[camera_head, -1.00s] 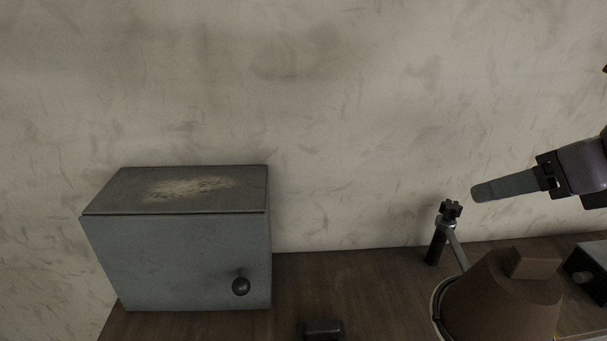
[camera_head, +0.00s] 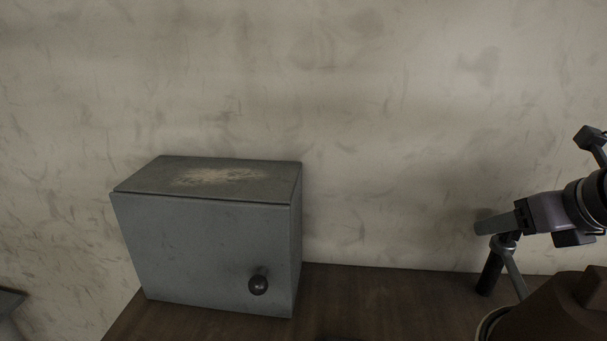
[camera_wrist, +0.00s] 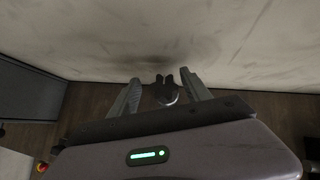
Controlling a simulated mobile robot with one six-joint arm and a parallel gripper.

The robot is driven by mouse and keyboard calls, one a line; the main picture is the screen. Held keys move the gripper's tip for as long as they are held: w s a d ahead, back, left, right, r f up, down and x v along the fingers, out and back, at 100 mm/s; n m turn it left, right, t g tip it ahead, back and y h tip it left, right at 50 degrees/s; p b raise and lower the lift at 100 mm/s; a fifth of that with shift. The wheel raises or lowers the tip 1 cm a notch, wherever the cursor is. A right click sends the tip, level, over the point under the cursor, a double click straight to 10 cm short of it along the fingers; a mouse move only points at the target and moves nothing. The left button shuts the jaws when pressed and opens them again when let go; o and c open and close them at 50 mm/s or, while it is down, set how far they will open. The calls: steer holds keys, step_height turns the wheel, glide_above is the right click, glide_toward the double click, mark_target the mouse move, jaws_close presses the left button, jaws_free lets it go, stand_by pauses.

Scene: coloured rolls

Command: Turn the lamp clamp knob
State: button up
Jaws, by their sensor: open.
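The lamp stands at the right of the head view, with a dark upright post (camera_head: 490,273), a grey arm and a brown shade (camera_head: 555,318) cut off by the frame edge. Its dark lobed clamp knob (camera_head: 508,238) is at the top of the post, partly hidden by my gripper (camera_head: 483,226). In the wrist view the knob (camera_wrist: 164,83) sits between the two spread fingers of my gripper (camera_wrist: 161,78), with a gap visible on each side. My gripper is open and holds nothing.
A grey metal cabinet (camera_head: 205,250) with a round dark knob (camera_head: 258,284) stands on the brown wooden table (camera_head: 390,300) to the left. A pale wall (camera_head: 390,120) rises close behind the lamp. The table between cabinet and lamp looks clear.

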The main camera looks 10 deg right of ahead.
steer(key=shift+a, duration=0.1)
steer(key=shift+c, duration=0.3)
steer(key=shift+s+d, duration=0.15)
steer(key=shift+d, duration=0.3)
steer(key=c, duration=0.7)
steer(key=shift+a, duration=0.1)
jaws_close()
